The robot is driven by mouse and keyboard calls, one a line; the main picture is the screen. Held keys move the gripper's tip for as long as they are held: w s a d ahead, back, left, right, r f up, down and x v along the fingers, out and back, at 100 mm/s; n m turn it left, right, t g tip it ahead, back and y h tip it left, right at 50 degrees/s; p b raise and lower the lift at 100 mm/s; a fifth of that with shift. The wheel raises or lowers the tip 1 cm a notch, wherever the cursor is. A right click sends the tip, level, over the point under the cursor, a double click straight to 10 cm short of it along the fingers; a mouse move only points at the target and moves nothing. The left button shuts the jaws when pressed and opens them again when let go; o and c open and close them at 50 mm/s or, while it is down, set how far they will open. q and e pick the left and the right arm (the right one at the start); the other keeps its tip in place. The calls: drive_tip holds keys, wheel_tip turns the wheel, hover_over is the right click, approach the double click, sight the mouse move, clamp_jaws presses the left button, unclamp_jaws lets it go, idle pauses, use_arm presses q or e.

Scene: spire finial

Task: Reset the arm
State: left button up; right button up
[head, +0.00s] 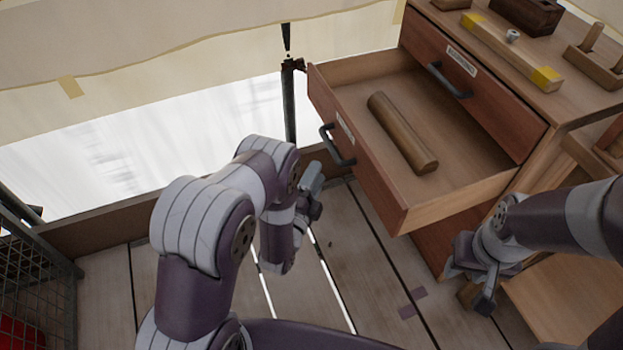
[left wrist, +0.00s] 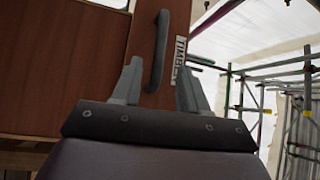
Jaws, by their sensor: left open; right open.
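My left gripper (head: 312,190) is in the middle of the head view, in front of the open lower drawer and near its dark handle (head: 337,146). The drawer handle (left wrist: 158,50) shows beyond the fingers, beside a label reading TIMBER (left wrist: 181,60). My right gripper (head: 476,282) is at the lower right of the head view, pointing down beside the cabinet. It is open; its fingertips are hard to make out.
The lower drawer (head: 375,190) is pulled out and holds a wooden cylinder (head: 402,132). A shut drawer (head: 475,85) is above it. The cabinet top carries a yellow-ended wooden piece (head: 512,50) and other blocks. A wire-mesh crate (head: 38,285) stands at left. Plank floor (head: 350,270) lies below.

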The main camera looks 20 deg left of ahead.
use_arm(q)
drive_tip(key=s, duration=0.2)
drive_tip(key=shift+s+a+f, duration=0.2)
drive_tip(key=shift+s, duration=0.2)
